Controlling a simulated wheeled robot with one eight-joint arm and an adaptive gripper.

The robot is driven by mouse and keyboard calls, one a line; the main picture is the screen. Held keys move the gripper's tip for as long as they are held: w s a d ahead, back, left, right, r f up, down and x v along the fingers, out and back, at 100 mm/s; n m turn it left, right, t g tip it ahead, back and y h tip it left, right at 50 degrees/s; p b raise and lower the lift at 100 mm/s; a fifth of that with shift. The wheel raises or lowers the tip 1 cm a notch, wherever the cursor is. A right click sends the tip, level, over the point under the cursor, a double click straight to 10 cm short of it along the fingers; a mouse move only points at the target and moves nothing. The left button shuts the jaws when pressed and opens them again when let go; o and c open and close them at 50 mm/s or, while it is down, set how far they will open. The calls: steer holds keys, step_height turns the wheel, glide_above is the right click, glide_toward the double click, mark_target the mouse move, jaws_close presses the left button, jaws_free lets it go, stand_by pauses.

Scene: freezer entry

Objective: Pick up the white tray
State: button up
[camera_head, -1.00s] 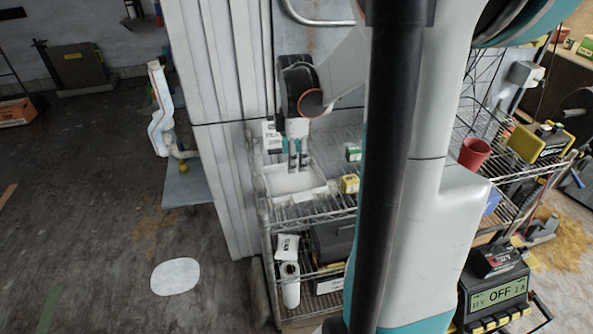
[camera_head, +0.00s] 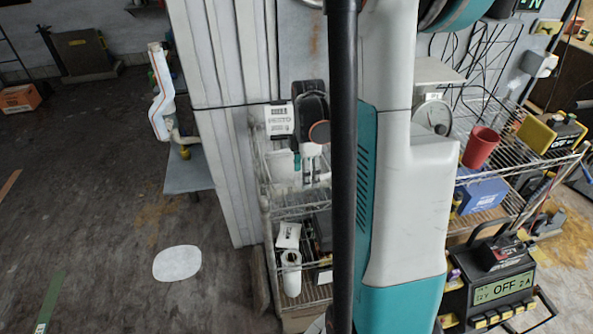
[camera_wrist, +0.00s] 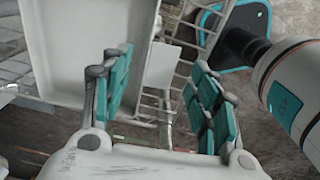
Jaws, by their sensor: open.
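The white tray (camera_wrist: 75,50) fills the upper left of the wrist view; its right wall runs between my gripper's fingers. My gripper (camera_wrist: 160,70) is open. Its left finger overlaps the tray's inside in the picture, and its right finger is outside over the wire shelf. I cannot tell whether either finger touches the tray. In the head view my gripper (camera_head: 307,172) points down at the shelf, and only part of the tray (camera_head: 281,164) shows to its left. My arm and a black column hide the rest.
The wire rack (camera_head: 300,210) carries a white labelled box (camera_head: 279,121) behind the tray. A white roll (camera_head: 291,272) stands on a lower shelf. To the right are a red cup (camera_head: 480,147) and a blue box (camera_head: 483,194). The floor at left is mostly clear.

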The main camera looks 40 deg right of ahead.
steer(key=shift+f, duration=1.5)
steer(key=shift+c, duration=0.6)
steer(key=c, duration=1.1)
steer(key=shift+r, duration=0.15)
